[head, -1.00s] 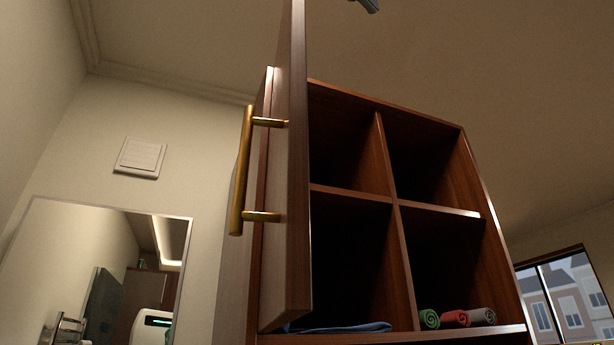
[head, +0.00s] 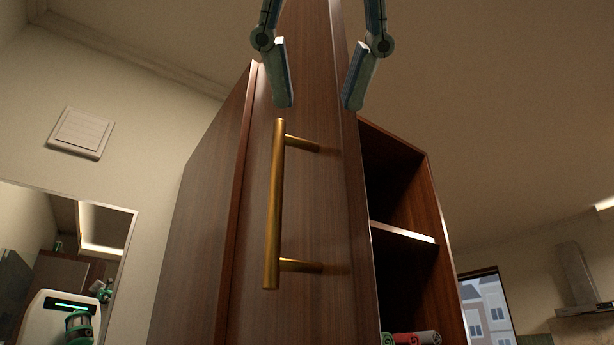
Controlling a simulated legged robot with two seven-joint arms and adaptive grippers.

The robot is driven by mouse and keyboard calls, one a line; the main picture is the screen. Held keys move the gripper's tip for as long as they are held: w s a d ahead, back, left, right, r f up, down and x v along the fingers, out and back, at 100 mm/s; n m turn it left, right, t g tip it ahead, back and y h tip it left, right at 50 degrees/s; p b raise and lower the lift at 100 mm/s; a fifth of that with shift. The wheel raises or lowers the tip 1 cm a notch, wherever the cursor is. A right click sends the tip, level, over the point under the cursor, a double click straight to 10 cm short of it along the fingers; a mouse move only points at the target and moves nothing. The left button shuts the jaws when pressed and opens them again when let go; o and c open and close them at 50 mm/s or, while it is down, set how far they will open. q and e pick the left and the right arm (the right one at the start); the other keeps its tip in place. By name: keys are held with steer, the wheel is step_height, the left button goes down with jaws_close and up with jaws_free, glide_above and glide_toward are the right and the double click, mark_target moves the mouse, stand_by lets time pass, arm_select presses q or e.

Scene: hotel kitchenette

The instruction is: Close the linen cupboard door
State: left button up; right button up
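The linen cupboard door (head: 315,215) is a tall brown wooden panel. It stands partly open, with its front face and free edge toward me, and covers the left part of the cupboard interior. A brass bar handle (head: 275,205) is upright on its face. The cupboard (head: 192,210) shows its side wall at left and open shelves at right. My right gripper (head: 318,90) comes down from the top of the view, fingers spread apart and empty, above and right of the handle. One finger overlaps the door face, the other is near its free edge; contact cannot be told. My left gripper is not in view.
Rolled towels (head: 410,338), red and grey, lie on a lower shelf. A mirror-like framed panel (head: 60,270) at lower left shows a white and green robot. A window (head: 485,305) and a range hood (head: 575,280) are at right.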

mark_target(303, 213)
steer(key=shift+x, duration=4.45)
steer(key=shift+a, duration=0.25)
jaws_close()
steer(key=shift+a, duration=0.35)
